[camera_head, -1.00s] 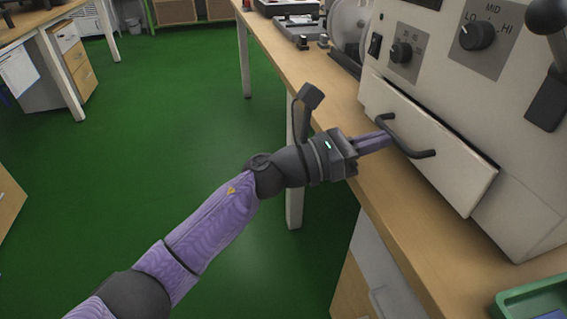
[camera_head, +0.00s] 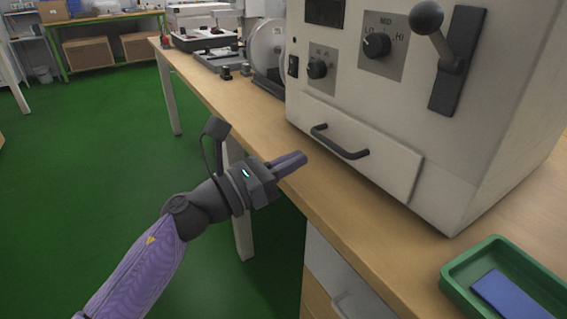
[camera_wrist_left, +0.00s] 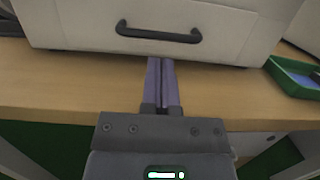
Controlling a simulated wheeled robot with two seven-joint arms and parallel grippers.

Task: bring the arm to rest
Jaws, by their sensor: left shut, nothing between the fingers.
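My left gripper (camera_head: 298,160) is shut and empty, its purple fingers together over the front edge of the wooden bench (camera_head: 335,200). It is apart from the dark handle (camera_head: 340,143) of the drawer (camera_head: 385,165) on the beige machine (camera_head: 400,90). In the left wrist view the closed fingers (camera_wrist_left: 162,62) point toward the machine, with the drawer handle (camera_wrist_left: 158,33) ahead of them. The drawer front looks flush or nearly flush with the machine. My right gripper is in neither view.
A green tray (camera_head: 450,280) with a blue item (camera_head: 510,295) stands on the bench at the lower right. A black lever (camera_head: 440,50) and a dial (camera_head: 376,45) are on the machine front. Green floor (camera_head: 70,190) lies open to the left.

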